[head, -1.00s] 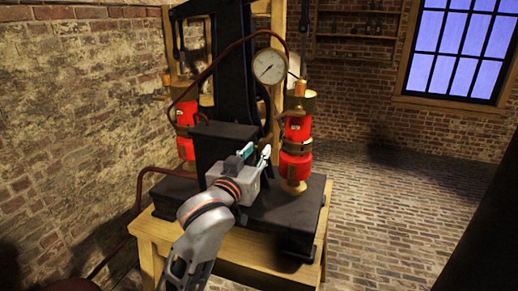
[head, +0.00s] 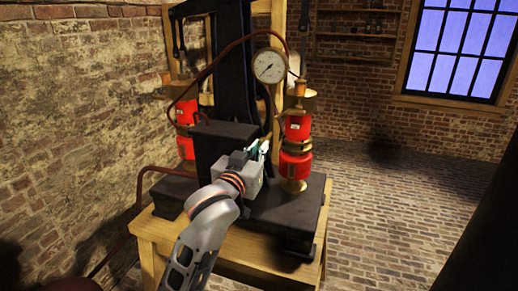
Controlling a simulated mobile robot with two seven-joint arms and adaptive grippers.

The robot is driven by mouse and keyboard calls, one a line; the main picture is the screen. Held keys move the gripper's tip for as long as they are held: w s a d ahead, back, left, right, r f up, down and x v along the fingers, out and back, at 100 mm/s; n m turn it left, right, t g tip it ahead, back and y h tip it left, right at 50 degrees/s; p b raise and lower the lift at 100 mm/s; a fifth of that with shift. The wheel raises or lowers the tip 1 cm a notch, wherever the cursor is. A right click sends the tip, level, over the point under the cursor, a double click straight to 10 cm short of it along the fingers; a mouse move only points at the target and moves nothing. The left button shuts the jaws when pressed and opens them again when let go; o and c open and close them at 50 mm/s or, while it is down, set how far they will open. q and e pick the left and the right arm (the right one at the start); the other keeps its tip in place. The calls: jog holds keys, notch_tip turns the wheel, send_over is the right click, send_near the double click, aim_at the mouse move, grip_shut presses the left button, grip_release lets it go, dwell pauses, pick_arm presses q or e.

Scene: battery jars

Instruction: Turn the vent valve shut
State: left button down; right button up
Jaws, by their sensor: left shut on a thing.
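My left gripper (head: 259,150) reaches in from the lower front, just left of the right red cylinder. Its fingers are close together, shut on a small part in front of the machine's dark column. That part, which I take to be the vent valve, is hidden behind the fingers, so its turn angle cannot be seen. A round white pressure gauge (head: 269,66) is above the gripper, with its needle pointing to the lower left. My right gripper is not in view.
Red cylinders with brass fittings stand at the right (head: 295,148) and left (head: 186,114) of the black press (head: 224,140). It sits on a wooden table (head: 151,235). A dark red hose (head: 141,185) runs at the left. The brick floor at right is clear.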

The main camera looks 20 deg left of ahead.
pick_arm(q)
jog(key=shift+d+f+m, duration=0.1)
jog(key=shift+f+m, duration=0.05)
jog(key=shift+m, duration=4.25)
jog(key=shift+d+f+m, duration=0.1)
jog(key=shift+m, duration=4.3)
jog(key=c, duration=2.2)
grip_release()
jog(key=s, duration=1.2)
jog(key=shift+a, duration=0.2)
